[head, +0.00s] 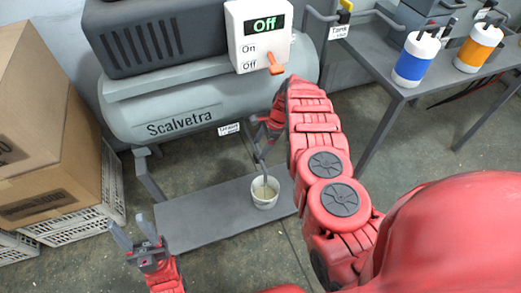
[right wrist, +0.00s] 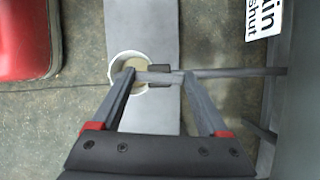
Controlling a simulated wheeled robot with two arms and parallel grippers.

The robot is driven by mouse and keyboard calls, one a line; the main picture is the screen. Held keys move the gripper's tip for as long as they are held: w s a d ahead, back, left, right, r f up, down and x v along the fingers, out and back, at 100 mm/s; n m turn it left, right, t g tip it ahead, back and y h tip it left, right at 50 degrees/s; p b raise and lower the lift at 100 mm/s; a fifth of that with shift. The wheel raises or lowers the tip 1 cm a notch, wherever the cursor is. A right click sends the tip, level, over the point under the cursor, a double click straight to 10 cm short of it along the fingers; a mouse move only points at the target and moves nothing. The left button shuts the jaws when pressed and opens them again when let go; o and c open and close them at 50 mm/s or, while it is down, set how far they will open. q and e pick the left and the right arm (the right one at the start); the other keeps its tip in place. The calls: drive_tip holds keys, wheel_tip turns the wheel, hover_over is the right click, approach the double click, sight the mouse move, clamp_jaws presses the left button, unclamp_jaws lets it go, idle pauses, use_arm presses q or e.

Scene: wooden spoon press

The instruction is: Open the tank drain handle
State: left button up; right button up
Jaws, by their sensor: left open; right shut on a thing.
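The tank (head: 190,108) is a grey cylinder marked Scalvetra, with a small drain label (head: 228,129) hanging below it. My right gripper (head: 262,156) is under the tank's right part, just above a white cup. In the right wrist view its fingers (right wrist: 160,76) are shut on the grey drain handle (right wrist: 159,78), at the end of a thin pipe (right wrist: 235,72). The handle is mostly hidden in the head view. My left gripper (head: 134,230) is open and empty at the lower left, left of the grey board.
The white cup (head: 264,198) stands on the grey board (head: 212,212) below the drain. Cardboard boxes (head: 75,150) stand at the left. A switch box reading Off (head: 262,45) is above the tank. A bench with blue (head: 414,63) and orange (head: 477,50) containers is at the right.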

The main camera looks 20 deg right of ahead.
drive_tip(key=shift+f+n+g+b, duration=0.1)
drive_tip(key=shift+n+g+b, duration=0.2)
drive_tip(key=shift+n+b, duration=0.5)
drive_tip(key=o, duration=1.2)
drive_tip(key=shift+o, duration=0.2)
drive_tip(key=p+v, duration=0.2)
drive_tip(key=v, duration=1)
drive_tip(key=shift+p, duration=0.3)
